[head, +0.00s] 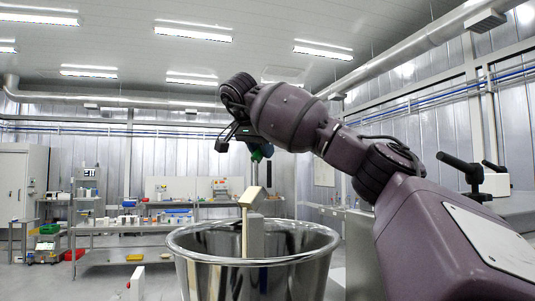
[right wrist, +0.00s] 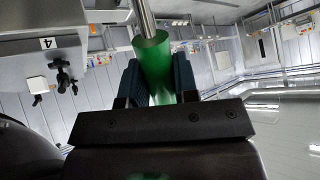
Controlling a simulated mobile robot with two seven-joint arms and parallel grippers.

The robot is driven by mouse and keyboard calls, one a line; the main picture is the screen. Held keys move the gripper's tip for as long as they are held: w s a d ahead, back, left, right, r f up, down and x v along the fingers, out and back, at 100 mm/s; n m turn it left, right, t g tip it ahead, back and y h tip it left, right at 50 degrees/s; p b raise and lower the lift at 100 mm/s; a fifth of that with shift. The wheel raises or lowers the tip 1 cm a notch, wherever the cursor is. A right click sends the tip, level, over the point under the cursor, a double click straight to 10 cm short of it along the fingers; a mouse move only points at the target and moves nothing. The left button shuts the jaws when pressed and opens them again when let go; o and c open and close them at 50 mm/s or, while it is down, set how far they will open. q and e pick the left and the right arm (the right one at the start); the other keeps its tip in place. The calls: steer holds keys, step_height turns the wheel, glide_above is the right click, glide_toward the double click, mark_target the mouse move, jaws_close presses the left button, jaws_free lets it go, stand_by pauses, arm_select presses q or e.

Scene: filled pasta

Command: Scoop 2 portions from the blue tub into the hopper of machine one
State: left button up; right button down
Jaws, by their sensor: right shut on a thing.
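A large round steel hopper (head: 203,268) stands in the front middle of the head view; no machine number shows on it. My right gripper (head: 254,146) is above the hopper, shut on the green handle (head: 266,150) of a tool with a steel shaft (head: 255,174). In the right wrist view the green handle (right wrist: 155,65) sits between both fingers (right wrist: 157,85), and its steel shaft (right wrist: 146,18) runs out of the frame. A beige piece (head: 250,197) and a grey block show below the shaft at the hopper's mouth; I cannot tell whether they belong to the tool. The blue tub is not visible.
Black knobs (head: 461,168) stand at the right of the head view.

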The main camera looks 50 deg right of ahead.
mark_target(251, 159)
steer(key=shift+a+r+h, duration=0.3)
steer(key=shift+a+h, duration=0.2)
steer(key=shift+a, duration=0.25)
steer(key=shift+a+r+h, duration=0.1)
steer(key=shift+a+h, duration=0.9)
steer(key=shift+a, duration=0.25)
steer(key=shift+d, duration=0.15)
steer(key=d+f+m+y, duration=0.1)
steer(key=d+f+y, duration=0.5)
steer(key=d+y, duration=0.5)
steer(key=shift+w+d+y, duration=0.2)
steer(key=shift+d+y, duration=0.1)
steer(key=shift+d, duration=0.6)
